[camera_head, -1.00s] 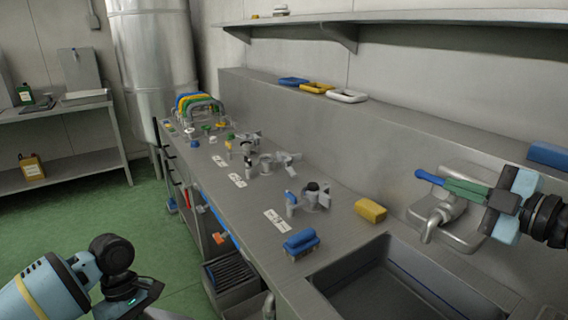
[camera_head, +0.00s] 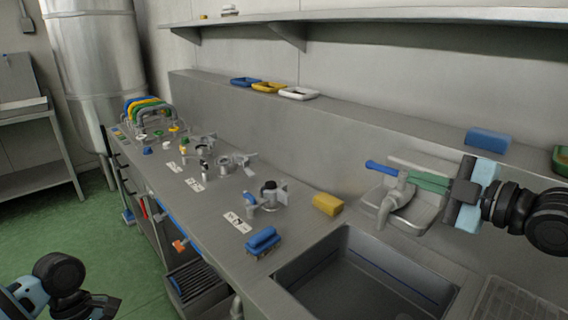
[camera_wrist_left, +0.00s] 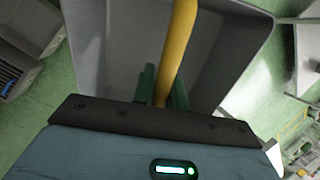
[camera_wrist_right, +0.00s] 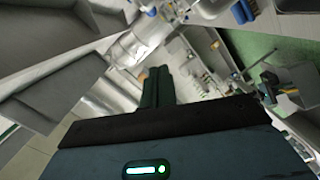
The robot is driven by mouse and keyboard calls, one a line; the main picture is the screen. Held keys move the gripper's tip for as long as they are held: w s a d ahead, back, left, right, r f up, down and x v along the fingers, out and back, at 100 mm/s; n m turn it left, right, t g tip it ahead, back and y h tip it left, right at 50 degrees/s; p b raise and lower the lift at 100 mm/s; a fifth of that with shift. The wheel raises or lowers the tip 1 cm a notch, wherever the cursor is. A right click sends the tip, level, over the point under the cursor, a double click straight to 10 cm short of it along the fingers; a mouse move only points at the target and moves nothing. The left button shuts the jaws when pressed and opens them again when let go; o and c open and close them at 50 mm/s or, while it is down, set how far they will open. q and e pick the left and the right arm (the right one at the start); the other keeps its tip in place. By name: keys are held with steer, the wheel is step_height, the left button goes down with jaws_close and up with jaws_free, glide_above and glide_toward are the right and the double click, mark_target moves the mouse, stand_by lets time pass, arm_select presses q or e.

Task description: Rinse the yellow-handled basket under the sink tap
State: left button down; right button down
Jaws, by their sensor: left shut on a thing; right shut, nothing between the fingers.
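In the left wrist view my left gripper (camera_wrist_left: 163,85) is shut on the yellow handle (camera_wrist_left: 179,45) of a grey basket (camera_wrist_left: 112,45). The basket is outside the head view. The sink tap (camera_head: 388,206) stands at the back edge of the sink basin (camera_head: 340,285), its spout bent down at the basin's edge. A blue-tipped lever (camera_head: 381,167) is above the tap. My right gripper (camera_head: 416,180) is shut and empty, with its green fingertips close to the lever; I cannot tell whether they touch. Its fingers also show in the right wrist view (camera_wrist_right: 157,85).
A yellow sponge (camera_head: 327,204) and a blue brush (camera_head: 263,241) lie on the counter beside the sink. Metal fittings (camera_head: 232,163) stand farther along it. A blue block (camera_head: 488,140) and coloured trays rest on the back ledge. Green floor is free at left.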

mark_target(379, 166)
arm_select(q)
steer(key=shift+p+v, duration=0.35)
steer(key=shift+v, duration=0.7)
steer(key=shift+d+r+t, duration=0.2)
steer(key=shift+r+t, duration=0.1)
steer(key=shift+r, duration=0.3)
arm_select(e)
steer(key=shift+s+d+r+h, duration=0.1)
steer(key=shift+s+h, duration=0.2)
steer(key=shift+s, duration=0.1)
